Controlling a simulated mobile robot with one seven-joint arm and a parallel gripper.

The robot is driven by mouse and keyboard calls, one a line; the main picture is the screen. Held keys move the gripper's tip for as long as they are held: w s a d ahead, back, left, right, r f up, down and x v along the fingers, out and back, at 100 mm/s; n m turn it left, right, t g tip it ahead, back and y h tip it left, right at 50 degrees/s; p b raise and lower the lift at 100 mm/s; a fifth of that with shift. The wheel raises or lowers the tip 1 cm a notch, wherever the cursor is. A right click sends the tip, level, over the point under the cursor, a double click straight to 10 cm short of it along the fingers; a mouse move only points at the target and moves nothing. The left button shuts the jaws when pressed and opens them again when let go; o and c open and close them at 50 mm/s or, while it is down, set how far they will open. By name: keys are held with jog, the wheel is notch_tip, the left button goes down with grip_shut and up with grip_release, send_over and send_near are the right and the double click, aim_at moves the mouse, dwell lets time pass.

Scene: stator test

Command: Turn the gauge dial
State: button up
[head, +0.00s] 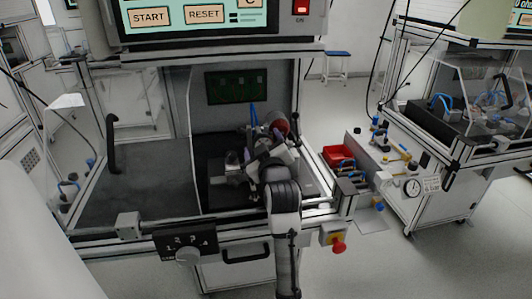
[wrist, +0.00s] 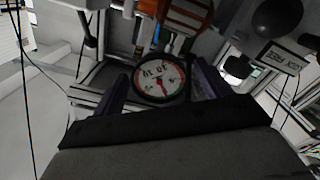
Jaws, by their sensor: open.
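A round gauge (wrist: 158,80) with a white face, red and green rim marks and a red needle shows in the wrist view. Its numbers look upside down there. My gripper (wrist: 161,73) is open, with one dark purple finger on each side of the gauge in the picture. I cannot tell whether either finger touches it. In the head view my arm reaches into the dark bay of the test station (head: 220,262), and its links hide much of the gripper.
A black panel with a numbered knob (head: 188,254) is on the station's front. A red stop button (head: 338,246) is at its front right corner. A red bin (head: 338,156) stands to the right. An orange striped part (wrist: 188,15) lies beyond the gauge in the wrist view.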

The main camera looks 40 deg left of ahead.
jog(key=b+v, duration=0.2)
jog(key=v, duration=1.1)
jog(key=shift+s+d+b, duration=0.15)
jog(key=shift+s+b, duration=0.05)
jog(key=shift+b, duration=0.2)
